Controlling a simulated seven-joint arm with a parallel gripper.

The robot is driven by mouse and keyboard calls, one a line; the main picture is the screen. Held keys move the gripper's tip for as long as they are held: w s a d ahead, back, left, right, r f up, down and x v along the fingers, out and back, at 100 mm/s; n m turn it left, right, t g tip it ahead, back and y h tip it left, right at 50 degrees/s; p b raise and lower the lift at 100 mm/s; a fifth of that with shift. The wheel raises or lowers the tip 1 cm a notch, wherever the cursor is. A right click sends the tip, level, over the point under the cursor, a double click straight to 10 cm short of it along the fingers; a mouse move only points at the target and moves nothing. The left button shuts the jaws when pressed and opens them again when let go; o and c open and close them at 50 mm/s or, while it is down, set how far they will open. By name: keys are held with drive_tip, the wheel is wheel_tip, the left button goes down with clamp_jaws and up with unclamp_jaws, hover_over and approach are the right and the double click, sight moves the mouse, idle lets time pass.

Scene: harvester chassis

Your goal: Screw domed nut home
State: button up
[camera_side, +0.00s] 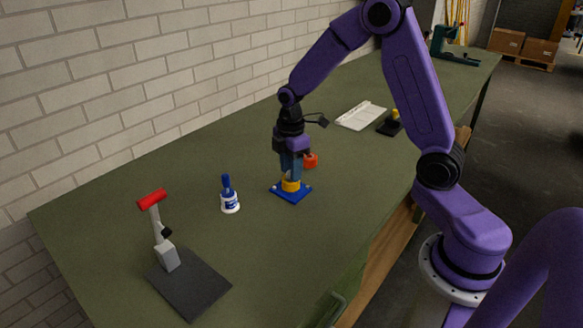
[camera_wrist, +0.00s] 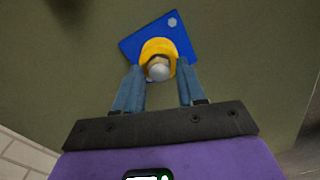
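The silver-grey domed nut (camera_wrist: 158,71) shows in the wrist view at the top of a round yellow part (camera_wrist: 155,47). The yellow part stands on a blue square plate (camera_wrist: 182,42). In the side view, the yellow part (camera_side: 290,185) and blue plate (camera_side: 299,194) are on the bench, below my gripper (camera_side: 291,177). My gripper (camera_wrist: 160,66) points down with one blue-grey finger on each side of the nut. The nut is hidden in the side view.
An orange-red object (camera_side: 310,160) is close behind my gripper. A red-handled tool on a dark base (camera_side: 190,283) stands front left. A white tray (camera_side: 361,116) lies farther back. The green bench (camera_side: 130,190) is clear between them.

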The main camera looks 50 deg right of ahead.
drive_tip(key=shift+w, duration=0.1)
clamp_jaws()
drive_tip(key=m, duration=0.4)
drive_tip(key=shift+m, duration=0.6)
drive_tip(key=shift+w, duration=0.1)
drive_tip(key=shift+m, duration=2.6)
